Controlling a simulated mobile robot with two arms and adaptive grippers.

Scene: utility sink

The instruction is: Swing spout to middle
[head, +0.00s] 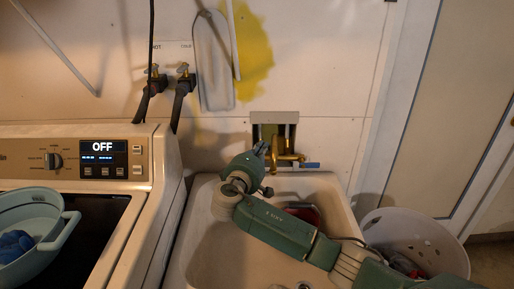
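The brass faucet (287,158) is mounted on the wall plate behind the utility sink (340,190). A blue handle (312,165) shows at its right side. A brass part stands upright just right of my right gripper. My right arm reaches across the sink from the lower right. My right gripper (262,149) is at the left side of the faucet, very close to it; I cannot tell whether they touch. Its fingers are small and dark, and their opening cannot be made out. The spout's direction is unclear, partly hidden by my wrist. My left gripper is not in view.
A washing machine (150,215) stands left of the sink, with a teal basket (62,236) holding blue cloth on it. A white laundry basket (440,243) is to the right. A red item (308,212) lies in the sink behind my arm. Hoses (180,100) hang on the wall.

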